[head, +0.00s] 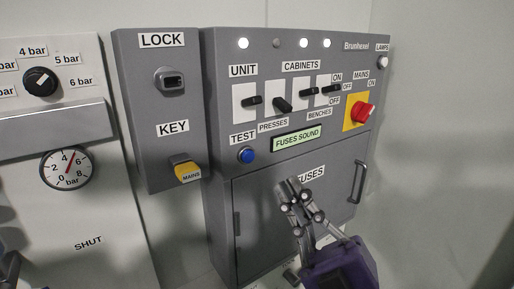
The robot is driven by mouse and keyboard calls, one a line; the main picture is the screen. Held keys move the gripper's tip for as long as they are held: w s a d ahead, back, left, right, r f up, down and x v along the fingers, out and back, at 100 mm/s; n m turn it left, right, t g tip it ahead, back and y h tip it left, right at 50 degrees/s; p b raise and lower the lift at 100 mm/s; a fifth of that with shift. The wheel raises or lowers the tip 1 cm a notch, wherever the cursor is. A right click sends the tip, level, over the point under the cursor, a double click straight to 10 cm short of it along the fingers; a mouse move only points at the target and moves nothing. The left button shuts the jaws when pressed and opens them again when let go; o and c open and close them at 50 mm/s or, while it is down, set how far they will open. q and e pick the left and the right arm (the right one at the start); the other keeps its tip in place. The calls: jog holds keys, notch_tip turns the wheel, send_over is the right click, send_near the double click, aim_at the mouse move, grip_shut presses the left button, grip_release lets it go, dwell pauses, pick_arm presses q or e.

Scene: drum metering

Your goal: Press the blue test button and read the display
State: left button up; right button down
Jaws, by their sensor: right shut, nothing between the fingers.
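The blue test button (247,155) sits on the grey control panel under the label TEST. The display (297,138) to its right is lit pale green and reads FUSES SOUND. My right gripper (289,187) is shut and empty in front of the FUSES door, below the display and to the lower right of the button. It is apart from the button in the picture and covers part of the FUSES label. My left gripper is not clearly in view; only a dark part shows at the lower left edge.
Above are several black switches, a red MAINS rotary switch (363,113) on yellow, and lamps, most lit white. The FUSES door has a handle (358,181). A LOCK and KEY box (161,105) with a yellow MAINS key tag stands left, beside a pressure gauge (67,169).

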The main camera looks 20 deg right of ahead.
aim_at(248, 156)
pick_arm(q)
jog(key=shift+s+a+f, duration=0.1)
jog(key=shift+s+f, duration=0.15)
jog(key=shift+s, duration=0.75)
pick_arm(e)
jog(key=w+a+n+g+y, duration=0.1)
jog(key=w+a+y, duration=0.1)
jog(key=w+a, duration=0.2)
jog(key=shift+w+r+n, duration=0.3)
jog(key=shift+w+n, duration=0.1)
jog(key=shift+w, duration=0.95)
pick_arm(q)
jog(key=shift+w+r, duration=0.1)
jog(key=shift+w, duration=0.1)
jog(key=shift+w+r, duration=0.2)
jog(key=shift+w, duration=0.2)
jog(key=shift+s+f, duration=0.15)
jog(key=shift+s, duration=0.1)
pick_arm(e)
jog(key=shift+w, duration=0.1)
